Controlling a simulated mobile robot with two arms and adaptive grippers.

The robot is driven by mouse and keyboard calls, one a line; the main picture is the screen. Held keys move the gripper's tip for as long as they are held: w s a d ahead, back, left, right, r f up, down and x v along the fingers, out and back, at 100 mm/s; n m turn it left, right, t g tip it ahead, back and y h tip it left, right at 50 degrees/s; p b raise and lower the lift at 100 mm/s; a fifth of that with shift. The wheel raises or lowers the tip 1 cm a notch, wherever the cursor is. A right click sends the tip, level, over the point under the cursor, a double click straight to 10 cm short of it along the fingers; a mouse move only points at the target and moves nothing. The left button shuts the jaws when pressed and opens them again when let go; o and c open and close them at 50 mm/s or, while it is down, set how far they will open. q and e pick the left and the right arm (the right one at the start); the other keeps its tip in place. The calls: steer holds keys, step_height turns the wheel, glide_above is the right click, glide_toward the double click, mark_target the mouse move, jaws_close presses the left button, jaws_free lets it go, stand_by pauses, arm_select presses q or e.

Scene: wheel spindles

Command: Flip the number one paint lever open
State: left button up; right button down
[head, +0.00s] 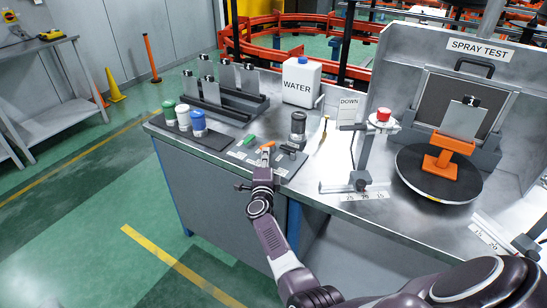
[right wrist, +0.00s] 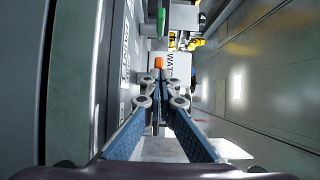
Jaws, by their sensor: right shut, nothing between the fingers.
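A small panel with white labels (head: 242,155) sits near the front edge of the workbench. A green lever (head: 249,139) and an orange lever (head: 268,145) stand on it; I cannot read which is number one. My right gripper (head: 266,153) is at the orange lever, shut and empty. In the right wrist view its closed fingertips (right wrist: 160,78) are just below the orange lever (right wrist: 158,62) in the picture; I cannot tell whether they touch. The green lever (right wrist: 161,22) shows farther up. My left gripper is not in view.
A dark cylinder (head: 298,127) stands just right of the levers. Green, white and blue-capped jars (head: 183,120) stand to the left, a WATER jug (head: 301,83) behind. A stand with a red knob (head: 383,115) and the spray test turntable (head: 439,187) are to the right.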

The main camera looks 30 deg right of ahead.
mark_target(254, 155)
steer(key=shift+w+a+f+b, duration=0.1)
steer(key=shift+w+a+b, duration=0.25)
steer(key=shift+w+b, duration=0.25)
steer(key=shift+w+a+f+b, duration=0.1)
steer(key=shift+w+a+b, duration=0.25)
steer(key=shift+w, duration=0.3)
steer(key=shift+w+b, duration=1.05)
steer(key=shift+w, duration=0.15)
steer(key=shift+w+r+b, duration=0.1)
steer(key=shift+w+b, duration=0.4)
steer(key=shift+w, duration=0.05)
